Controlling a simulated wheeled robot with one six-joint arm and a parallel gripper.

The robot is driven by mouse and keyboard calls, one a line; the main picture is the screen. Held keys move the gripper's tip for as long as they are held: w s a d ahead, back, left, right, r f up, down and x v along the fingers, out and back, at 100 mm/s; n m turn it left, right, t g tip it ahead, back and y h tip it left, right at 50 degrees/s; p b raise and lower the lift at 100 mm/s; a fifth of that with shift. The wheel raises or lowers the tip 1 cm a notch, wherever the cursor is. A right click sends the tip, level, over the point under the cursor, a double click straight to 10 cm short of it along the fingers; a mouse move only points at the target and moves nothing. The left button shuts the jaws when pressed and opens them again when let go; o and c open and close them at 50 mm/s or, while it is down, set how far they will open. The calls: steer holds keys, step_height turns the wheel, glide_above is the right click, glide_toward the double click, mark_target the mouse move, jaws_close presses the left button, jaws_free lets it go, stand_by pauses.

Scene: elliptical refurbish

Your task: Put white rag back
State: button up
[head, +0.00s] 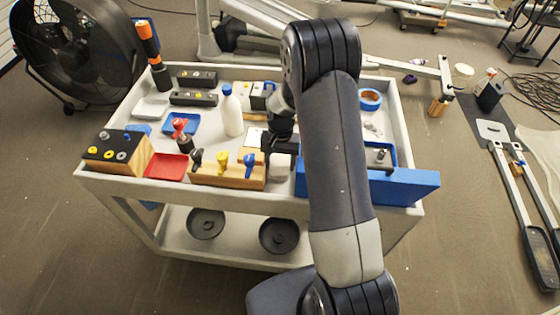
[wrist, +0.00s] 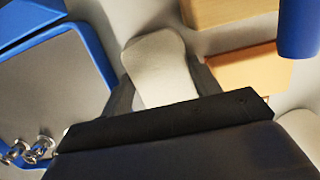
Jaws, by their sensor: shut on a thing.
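The white rag (wrist: 158,62) is between the two fingers of my gripper (wrist: 162,85) in the wrist view. It looks like a pale, rounded bundle, and the fingers press on its two sides. In the head view the rag (head: 280,166) shows below my gripper (head: 277,152), near the front edge of the cart top. It sits just right of the wooden tool block (head: 228,178). I cannot tell whether the rag touches the cart surface. My arm hides part of the area to its right.
The grey cart (head: 110,182) holds a white bottle (head: 232,112), a red tray (head: 166,167), a blue-rimmed tray (wrist: 98,55) with small metal parts, and blue tape (head: 370,99). A long blue box (head: 405,187) is at the front right. A black fan (head: 75,45) stands behind left.

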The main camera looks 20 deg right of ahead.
mark_target(281, 160)
steer(key=o, duration=0.9)
steer(key=r, duration=0.4)
steer(key=w+r, duration=0.1)
steer(key=r, duration=0.3)
steer(key=r+b, duration=0.1)
steer(key=r, duration=0.3)
steer(key=shift+w+d, duration=0.25)
steer(key=shift+d, duration=0.05)
